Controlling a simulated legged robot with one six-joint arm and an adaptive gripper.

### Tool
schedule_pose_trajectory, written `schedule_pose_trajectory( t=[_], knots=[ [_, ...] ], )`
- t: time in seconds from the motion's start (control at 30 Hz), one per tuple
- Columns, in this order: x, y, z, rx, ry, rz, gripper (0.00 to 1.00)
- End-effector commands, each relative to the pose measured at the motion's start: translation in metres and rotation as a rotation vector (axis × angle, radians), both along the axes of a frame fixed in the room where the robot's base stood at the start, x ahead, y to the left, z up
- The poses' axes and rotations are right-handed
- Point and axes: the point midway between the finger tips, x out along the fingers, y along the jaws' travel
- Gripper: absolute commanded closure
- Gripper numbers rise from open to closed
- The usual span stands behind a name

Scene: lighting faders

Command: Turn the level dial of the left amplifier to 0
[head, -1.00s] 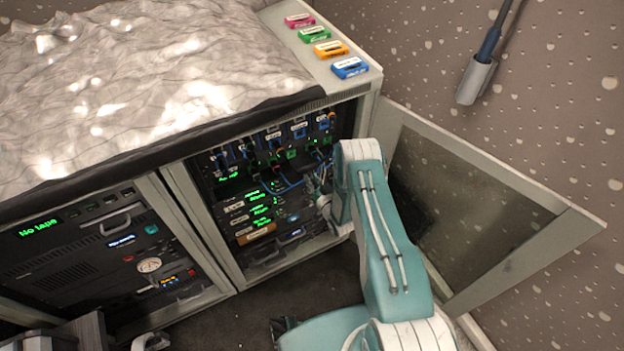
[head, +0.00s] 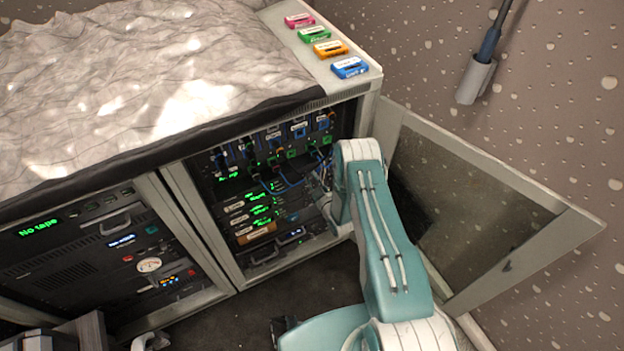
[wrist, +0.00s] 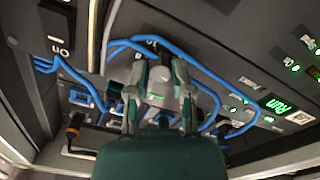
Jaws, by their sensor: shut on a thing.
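In the wrist view my gripper (wrist: 158,78) reaches up to a dark panel, its two fingers closed around a small grey dial (wrist: 158,88). The dial is mostly hidden between the fingers, so its pointer and setting cannot be read. A white mark shows on the panel just beyond the fingertips. In the head view my gripper is inside the open right-hand rack (head: 268,262), largely hidden by my arm. Which unit is the left amplifier cannot be told clearly.
Blue cables (wrist: 205,88) loop close around my fingers. A lit green display (wrist: 278,104) is at the right of the wrist view. The rack's glass door (head: 470,220) stands open to the right of my arm. Several coloured cassettes (head: 350,68) lie on top.

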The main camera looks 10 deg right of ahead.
Motion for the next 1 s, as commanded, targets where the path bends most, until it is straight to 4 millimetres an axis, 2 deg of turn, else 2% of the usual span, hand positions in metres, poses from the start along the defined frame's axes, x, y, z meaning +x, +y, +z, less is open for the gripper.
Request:
schedule_pose_trajectory(
  t=[0.7,1.0],
  knots=[
    [0.0006,0.0031,-0.0013,-0.655,-0.175,0.006,1.0],
    [0.0003,0.0037,-0.0023,-0.877,-0.234,0.008,1.0]
  ],
)
